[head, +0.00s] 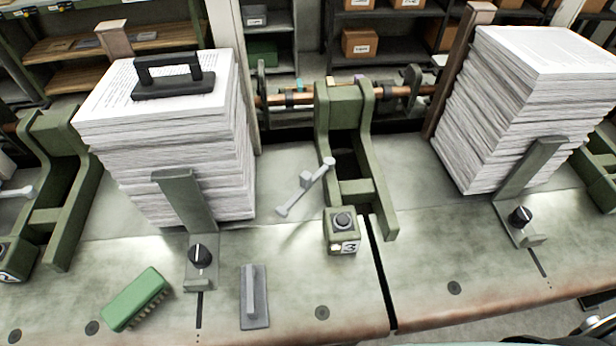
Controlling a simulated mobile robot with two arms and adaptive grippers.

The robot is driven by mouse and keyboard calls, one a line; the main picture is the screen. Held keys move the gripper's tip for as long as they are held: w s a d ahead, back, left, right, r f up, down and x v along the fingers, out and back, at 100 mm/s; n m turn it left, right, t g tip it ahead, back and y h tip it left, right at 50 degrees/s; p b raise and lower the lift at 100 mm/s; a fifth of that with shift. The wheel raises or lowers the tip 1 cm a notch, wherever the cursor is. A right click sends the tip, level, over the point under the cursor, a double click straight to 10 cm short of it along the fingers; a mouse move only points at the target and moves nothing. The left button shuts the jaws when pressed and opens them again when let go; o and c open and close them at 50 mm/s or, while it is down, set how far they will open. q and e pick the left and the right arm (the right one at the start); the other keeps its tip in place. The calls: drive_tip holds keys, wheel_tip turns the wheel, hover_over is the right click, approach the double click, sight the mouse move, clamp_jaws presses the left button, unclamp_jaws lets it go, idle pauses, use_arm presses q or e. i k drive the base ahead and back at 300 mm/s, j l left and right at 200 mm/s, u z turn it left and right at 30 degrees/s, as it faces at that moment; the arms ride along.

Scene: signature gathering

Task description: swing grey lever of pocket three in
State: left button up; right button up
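The grey lever (309,187) is a light-grey bar on the bench, just left of the green holder (337,112) in the middle. It slants from a round end at upper right, close to the holder's side, down to a free end at lower left. A small knob stands on its middle. A green block (331,213) with a black button and a label "3" stands at the holder's front. Neither of my grippers can be made out.
Tall paper stacks (170,140) (505,110) stand left and right; the left one bears a black-handled weight (170,78). Upright green brackets with black knobs (199,256) (520,215) stand before them. A green brush (137,298) and grey handled plate (254,297) lie in front.

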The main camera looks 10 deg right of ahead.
sight(307, 180)
drive_tip(key=k+l, duration=0.2)
drive_tip(key=k, duration=0.2)
drive_tip(key=k+l, duration=0.2)
drive_tip(key=k, duration=0.2)
drive_tip(key=j+z, duration=0.05)
